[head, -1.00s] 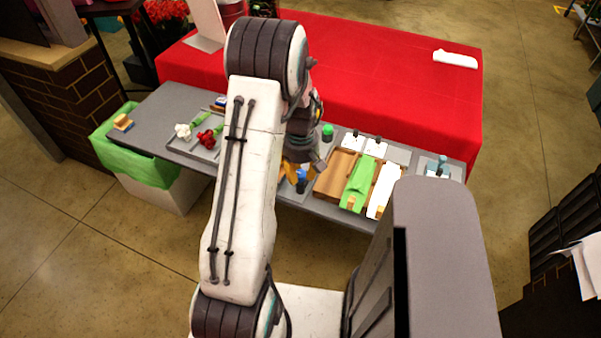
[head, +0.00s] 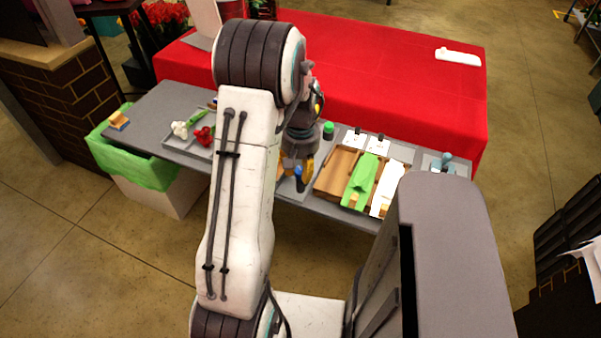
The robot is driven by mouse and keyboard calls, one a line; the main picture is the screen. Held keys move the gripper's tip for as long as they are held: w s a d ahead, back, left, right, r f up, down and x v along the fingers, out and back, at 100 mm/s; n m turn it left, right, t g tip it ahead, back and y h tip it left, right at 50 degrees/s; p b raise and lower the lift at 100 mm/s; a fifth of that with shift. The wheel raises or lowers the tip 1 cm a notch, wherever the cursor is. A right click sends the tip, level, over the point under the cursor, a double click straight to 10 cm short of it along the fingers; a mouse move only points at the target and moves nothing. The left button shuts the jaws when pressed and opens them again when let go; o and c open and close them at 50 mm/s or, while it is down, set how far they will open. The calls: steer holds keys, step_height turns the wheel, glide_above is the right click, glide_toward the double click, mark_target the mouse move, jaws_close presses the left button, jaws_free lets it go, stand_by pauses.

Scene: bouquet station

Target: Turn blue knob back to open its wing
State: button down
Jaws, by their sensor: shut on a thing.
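The blue knob (head: 298,171) shows at the front edge of the grey table, on a light plate, left of a wooden tray (head: 325,185). In the tray lie a green wing-like flap (head: 360,183) and a white one (head: 387,190). I cannot tell which flap, if any, is tied to the blue knob.
A green-topped jar (head: 328,130) stands behind the gripper. White cards (head: 377,144) lie behind the tray, and a teal device (head: 446,161) stands at the right end. A tray with red and white flowers (head: 190,140) is left. A red-covered table (head: 390,70) stands behind.

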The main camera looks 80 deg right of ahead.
mark_target(300, 170)
steer(key=m, duration=0.2)
steer(key=m+b, duration=0.1)
steer(key=m, duration=0.1)
steer(key=shift+a+f+m, duration=0.1)
steer(key=shift+f+m, duration=0.1)
steer(key=shift+m, duration=0.1)
steer(key=shift+m+b, duration=0.6)
steer(key=shift+m, duration=1.4)
steer(key=c, duration=0.9)
jaws_free()
steer(key=shift+r, duration=0.15)
steer(key=shift+r, duration=0.1)
step_height(300, 170, up, 12)
